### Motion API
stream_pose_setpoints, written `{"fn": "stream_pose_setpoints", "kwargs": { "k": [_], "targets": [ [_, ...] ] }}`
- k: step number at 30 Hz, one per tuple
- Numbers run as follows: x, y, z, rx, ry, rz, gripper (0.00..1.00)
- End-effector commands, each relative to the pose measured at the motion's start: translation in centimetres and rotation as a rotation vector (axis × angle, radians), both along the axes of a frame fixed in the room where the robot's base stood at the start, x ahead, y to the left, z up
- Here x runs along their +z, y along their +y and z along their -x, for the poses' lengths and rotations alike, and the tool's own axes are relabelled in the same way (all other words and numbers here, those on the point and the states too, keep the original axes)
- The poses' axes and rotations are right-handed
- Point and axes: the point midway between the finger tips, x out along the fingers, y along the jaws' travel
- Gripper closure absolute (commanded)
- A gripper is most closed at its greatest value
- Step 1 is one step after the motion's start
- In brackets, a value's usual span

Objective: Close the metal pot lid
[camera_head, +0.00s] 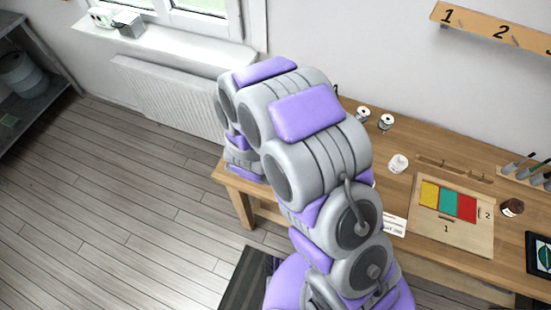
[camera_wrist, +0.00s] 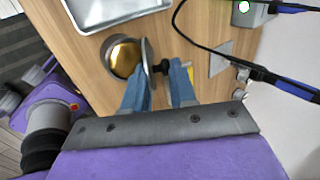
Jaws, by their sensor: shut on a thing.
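In the wrist view, the metal pot (camera_wrist: 121,57) stands on the wooden table with its gold-coloured inside showing. Its metal lid (camera_wrist: 147,58) is seen nearly edge-on, tilted up at the pot's right side, so the pot is open. A dark knob (camera_wrist: 163,67) sticks out from the lid. My gripper (camera_wrist: 161,74) has its two blue fingers on either side of the knob and is shut on it. In the head view, my arm hides the pot, the lid and my gripper.
A metal tray (camera_wrist: 100,12) lies beyond the pot. A black cable (camera_wrist: 178,35) loops close to the fingers, and blue-and-black tools (camera_wrist: 285,85) lie at the right. In the head view, a board with coloured panels (camera_head: 480,235) and small jars lie farther right on the table (camera_head: 410,265).

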Motion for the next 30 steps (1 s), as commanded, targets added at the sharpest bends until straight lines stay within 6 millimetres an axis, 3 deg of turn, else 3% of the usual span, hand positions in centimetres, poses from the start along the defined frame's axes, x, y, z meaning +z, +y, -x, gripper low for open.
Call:
{"fn": "stream_pose_setpoints", "kwargs": {
  "k": [20, 30],
  "targets": [
    [-1.0, 0.8, 1.6, 0.006, -0.282, 0.102, 1.0],
    [-2.6, 1.2, 2.6, 0.004, -0.476, 0.171, 1.0]
  ]
}}
